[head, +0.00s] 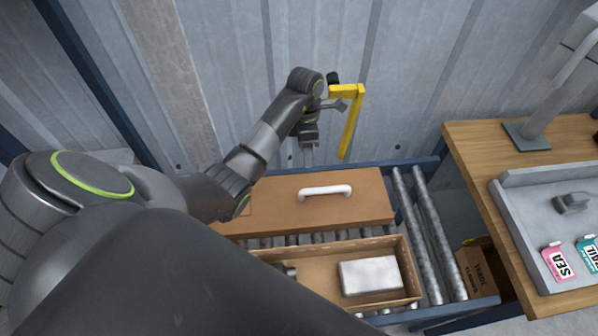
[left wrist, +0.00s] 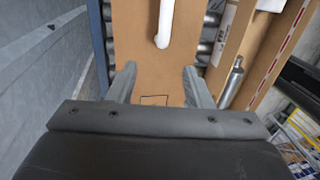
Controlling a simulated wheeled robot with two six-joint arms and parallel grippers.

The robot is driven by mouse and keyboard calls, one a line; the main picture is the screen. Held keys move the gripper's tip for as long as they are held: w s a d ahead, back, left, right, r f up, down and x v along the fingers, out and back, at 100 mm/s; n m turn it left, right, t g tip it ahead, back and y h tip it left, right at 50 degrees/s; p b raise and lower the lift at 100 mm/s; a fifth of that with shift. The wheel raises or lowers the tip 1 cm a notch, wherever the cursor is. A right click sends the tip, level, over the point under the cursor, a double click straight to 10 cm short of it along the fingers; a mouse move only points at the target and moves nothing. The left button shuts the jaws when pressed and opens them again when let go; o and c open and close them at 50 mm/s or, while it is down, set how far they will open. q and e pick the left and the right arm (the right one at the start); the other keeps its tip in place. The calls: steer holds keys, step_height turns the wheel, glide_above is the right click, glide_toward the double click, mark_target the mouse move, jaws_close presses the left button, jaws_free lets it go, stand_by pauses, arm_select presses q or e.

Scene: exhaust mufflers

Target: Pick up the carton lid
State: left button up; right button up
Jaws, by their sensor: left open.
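The carton lid (head: 270,211) is a flat brown cardboard panel with a white handle (head: 325,190) on top. It lies on the roller conveyor, behind the open carton (head: 412,268). My left gripper (head: 308,160) is at the lid's far edge in the head view, pointing down. In the left wrist view the two fingers (left wrist: 158,70) are apart, with the lid (left wrist: 135,50) showing between them and the white handle (left wrist: 165,22) ahead. No contact is clear, and nothing is held. My right gripper is not in view.
The open carton holds a white block (head: 370,276) and a metal cylinder, which shows in the left wrist view (left wrist: 232,82). A yellow bracket (head: 352,120) stands close beside my left gripper. The corrugated wall (head: 400,80) is behind. A wooden bench (head: 480,165) with a grey tray is at right.

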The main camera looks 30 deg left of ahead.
arm_select(q)
steer(key=b, duration=0.5)
glide_above(306, 190)
steer(key=w+a, duration=0.1)
steer(key=w, duration=0.1)
step_height(306, 190, down, 7)
steer(key=f+b, duration=0.1)
steer(key=f, duration=0.1)
steer(key=s+f+b, duration=0.1)
steer(key=b, duration=0.1)
steer(key=f+b, duration=0.1)
steer(key=f, duration=0.1)
steer(key=shift+s+d+f, duration=0.35)
steer(key=shift+d, duration=0.05)
steer(key=shift+r, duration=0.1)
jaws_close()
